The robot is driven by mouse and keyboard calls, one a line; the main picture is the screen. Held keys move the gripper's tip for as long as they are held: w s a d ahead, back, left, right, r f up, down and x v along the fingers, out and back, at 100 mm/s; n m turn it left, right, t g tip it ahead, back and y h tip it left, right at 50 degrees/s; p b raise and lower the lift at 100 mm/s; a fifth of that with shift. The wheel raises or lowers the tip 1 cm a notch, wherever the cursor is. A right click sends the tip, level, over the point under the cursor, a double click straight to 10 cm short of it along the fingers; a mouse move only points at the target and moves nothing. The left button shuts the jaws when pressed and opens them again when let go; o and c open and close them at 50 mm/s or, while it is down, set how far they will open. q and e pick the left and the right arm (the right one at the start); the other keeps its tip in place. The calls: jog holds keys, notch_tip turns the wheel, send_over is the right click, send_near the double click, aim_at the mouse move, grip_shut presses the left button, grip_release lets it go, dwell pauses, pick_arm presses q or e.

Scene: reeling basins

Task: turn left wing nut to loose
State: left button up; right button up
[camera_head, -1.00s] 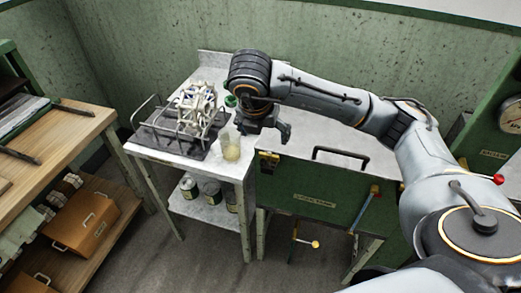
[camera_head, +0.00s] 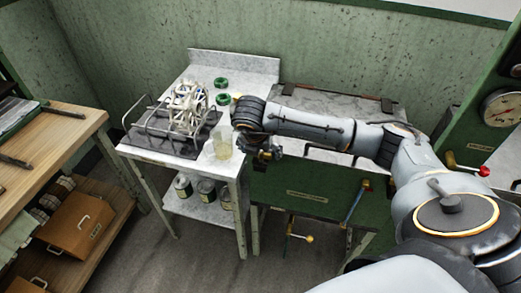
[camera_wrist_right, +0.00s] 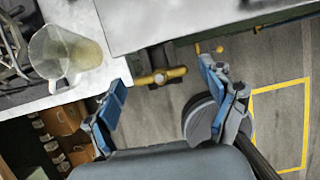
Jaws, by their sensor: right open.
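The brass-yellow wing nut (camera_wrist_right: 160,76) shows in the right wrist view, sticking out at the edge of the grey-topped green cabinet (camera_head: 305,195). Its wings spread left and right. My right gripper (camera_wrist_right: 163,80) is open, with one blue-padded finger on each side of the nut in that picture; I see no contact. In the head view my right gripper (camera_head: 264,153) is at the cabinet's upper left front corner and mostly covers the nut. My left gripper is in neither view.
A small table (camera_head: 190,155) stands left of the cabinet, with a glass jug (camera_head: 222,146), a white reel frame (camera_head: 188,108) and green rings (camera_head: 221,83). The jug is close to my right gripper. A wooden bench (camera_head: 75,130) stands at the left.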

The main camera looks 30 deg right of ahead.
jog(key=shift+c, duration=0.4)
jog(key=c, duration=1.1)
jog(key=shift+o, duration=0.2)
jog(key=shift+f+b, duration=0.1)
jog(key=shift+b, duration=0.35)
jog(key=n+t+y+b, duration=0.1)
jog(key=n+b, duration=0.3)
jog(key=b, duration=0.1)
jog(key=n+y+b, duration=0.1)
jog(key=n+b, duration=0.3)
jog(key=b, duration=0.2)
jog(key=shift+s+d+f+t+y, duration=0.1)
jog(key=shift+d+f+t+y, duration=0.1)
jog(key=shift+t+y, duration=0.2)
jog(key=n+y+b, duration=0.1)
jog(key=n+b, duration=0.1)
jog(key=n, duration=0.1)
jog(key=shift+d+r, duration=0.1)
jog(key=shift+n+y+b, duration=0.4)
jog(key=shift+n+b, duration=0.2)
jog(key=shift+n, duration=0.3)
jog(key=shift+d+r+n+g+y+b, duration=0.15)
jog(key=shift+n+g+y+b, duration=0.2)
jog(key=shift+n, duration=0.85)
jog(key=shift+n+g+y, duration=0.25)
jog(key=shift+n+y, duration=0.2)
jog(key=shift+n, duration=0.85)
